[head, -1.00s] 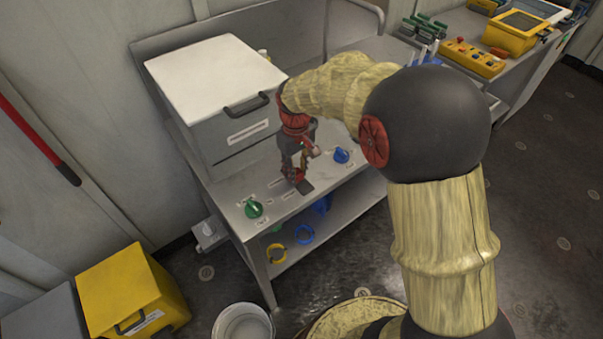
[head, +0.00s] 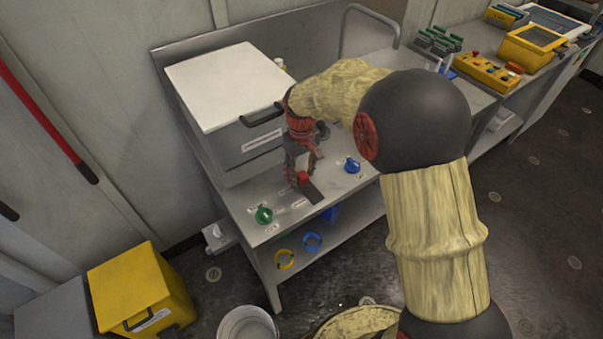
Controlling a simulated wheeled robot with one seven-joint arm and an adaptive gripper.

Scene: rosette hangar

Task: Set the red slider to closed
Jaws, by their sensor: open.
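My gripper (head: 301,166) points down over the front part of the metal bench top, in front of the grey box with the white lid. A small red block (head: 303,178), which looks like the red slider, shows right at the fingertips. A dark strip (head: 313,193) runs from it toward the bench's front edge. The gripper is open and covers the far part of the strip. I cannot tell whether the fingers touch the red block. The slider's labels are too small to read.
A green knob (head: 264,215) sits left of the gripper and a blue knob (head: 352,166) right of it. The grey box (head: 245,150) stands close behind. A yellow box (head: 130,290) stands on the floor.

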